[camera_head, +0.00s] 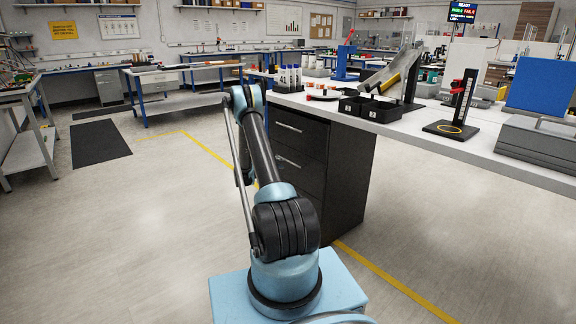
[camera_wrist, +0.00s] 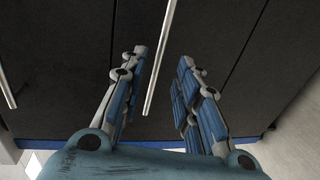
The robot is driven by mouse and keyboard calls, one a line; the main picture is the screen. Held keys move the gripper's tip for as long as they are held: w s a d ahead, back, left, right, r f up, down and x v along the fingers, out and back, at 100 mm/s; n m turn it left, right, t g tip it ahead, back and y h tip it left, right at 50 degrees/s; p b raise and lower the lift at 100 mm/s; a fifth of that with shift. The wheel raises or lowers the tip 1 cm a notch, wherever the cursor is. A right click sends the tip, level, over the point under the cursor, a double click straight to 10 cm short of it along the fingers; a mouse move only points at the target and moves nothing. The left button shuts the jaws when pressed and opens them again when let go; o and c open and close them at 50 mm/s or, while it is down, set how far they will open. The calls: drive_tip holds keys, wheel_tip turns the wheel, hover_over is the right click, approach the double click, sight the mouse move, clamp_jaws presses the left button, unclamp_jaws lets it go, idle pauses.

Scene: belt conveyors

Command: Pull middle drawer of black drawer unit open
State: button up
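The black drawer unit (camera_head: 345,165) stands under the right-hand workbench, its front facing left. Its upper drawer (camera_head: 300,135) has a silver bar handle and looks closed; a lower handle (camera_head: 287,160) shows beside my arm, which hides part of the front. In the wrist view, dark drawer fronts (camera_wrist: 225,45) lie side by side, split by thin seams. One silver bar handle (camera_wrist: 164,45) runs between the fingers of my gripper (camera_wrist: 162,60), which is open, with a gap on both sides. Another handle (camera_wrist: 6,88) is at the left edge. The head view hides my gripper behind the arm.
The white workbench (camera_head: 480,155) above the unit carries black bins (camera_head: 370,108), a gauge stand (camera_head: 463,105) and a blue panel (camera_head: 541,80). A yellow floor line (camera_head: 395,284) passes the unit. Open floor (camera_head: 130,230) lies to the left.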

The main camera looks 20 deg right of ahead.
drive_tip(key=x, duration=0.7)
drive_tip(key=shift+w+d, duration=0.1)
drive_tip(key=shift+d, duration=0.2)
drive_tip(key=shift+c, duration=0.5)
clamp_jaws()
